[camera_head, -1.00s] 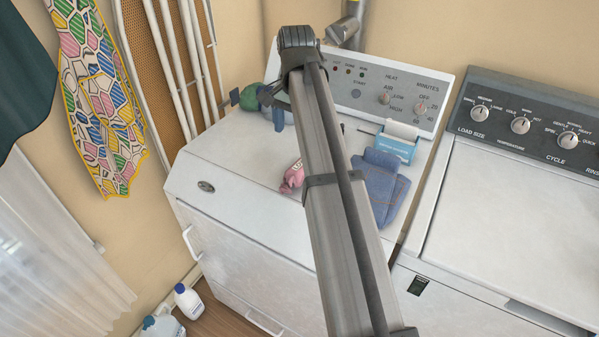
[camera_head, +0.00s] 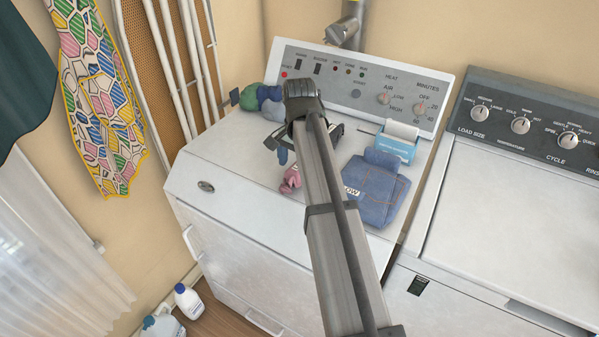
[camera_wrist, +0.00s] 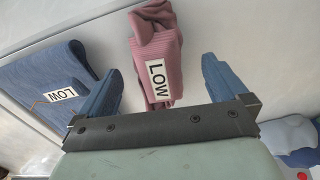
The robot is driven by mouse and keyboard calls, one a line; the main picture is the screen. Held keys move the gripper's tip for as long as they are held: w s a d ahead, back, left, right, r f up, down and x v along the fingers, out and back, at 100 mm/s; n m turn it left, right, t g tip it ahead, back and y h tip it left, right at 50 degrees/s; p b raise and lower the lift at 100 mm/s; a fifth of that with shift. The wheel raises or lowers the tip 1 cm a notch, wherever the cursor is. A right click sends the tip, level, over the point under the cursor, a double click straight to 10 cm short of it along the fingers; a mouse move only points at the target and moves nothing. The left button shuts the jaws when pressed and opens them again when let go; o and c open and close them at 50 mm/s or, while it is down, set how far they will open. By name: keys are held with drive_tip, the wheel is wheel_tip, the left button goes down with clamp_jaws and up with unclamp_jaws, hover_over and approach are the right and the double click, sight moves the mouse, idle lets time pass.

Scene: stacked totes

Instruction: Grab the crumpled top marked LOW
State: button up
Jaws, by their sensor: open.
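The crumpled pink top (camera_head: 290,181) lies on the white dryer top, left of my arm and partly hidden by it. In the wrist view the pink top (camera_wrist: 152,45) has a white LOW tag facing the camera. My gripper (camera_wrist: 162,72) is open, with one blue finger on each side of the pink top and gaps between. It holds nothing. A flat folded blue garment (camera_head: 378,190), also tagged LOW, lies to the right in the head view. It shows left of my gripper in the wrist view (camera_wrist: 40,85).
A green and blue crumpled bundle (camera_head: 262,97) lies at the dryer's back left. A light-blue box (camera_head: 397,145) with a white roll stands near the control panel (camera_head: 355,85). The dryer's front left top is clear. A washer (camera_head: 515,215) stands to the right.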

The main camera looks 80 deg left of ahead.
drive_tip(key=shift+f, duration=1.35)
drive_tip(key=c, duration=1.1)
